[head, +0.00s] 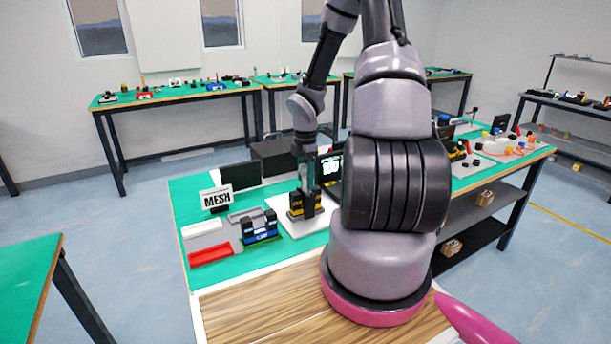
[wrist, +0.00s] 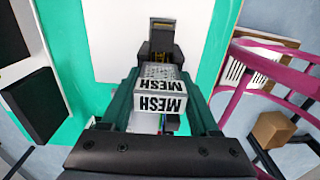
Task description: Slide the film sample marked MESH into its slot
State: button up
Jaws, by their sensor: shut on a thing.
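The film sample marked MESH (wrist: 158,104) is a small pale block with black lettering and a mesh-patterned top in the wrist view. My gripper (wrist: 158,78) is shut on it, with a dark green finger on each side. In the head view my gripper (head: 306,178) points down over a black and yellow fixture (head: 296,207) on a white plate; the sample is too small to make out there. In the wrist view a black holder with a yellowish part (wrist: 160,45) lies just beyond the sample. I cannot tell whether the sample touches it. The slot's opening is not clear.
A MESH sign (head: 216,199) stands at the left of the green table. A blue and black fixture (head: 260,229), a red tray (head: 209,254) and dark panels (head: 239,177) are nearby. A lit display (head: 329,166) stands behind my gripper.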

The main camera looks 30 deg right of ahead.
jog(key=shift+f, duration=1.2)
jog(key=o, duration=1.4)
jog(key=shift+o, duration=0.2)
notch_tip(320, 180, up, 11)
jog(key=shift+f, duration=0.1)
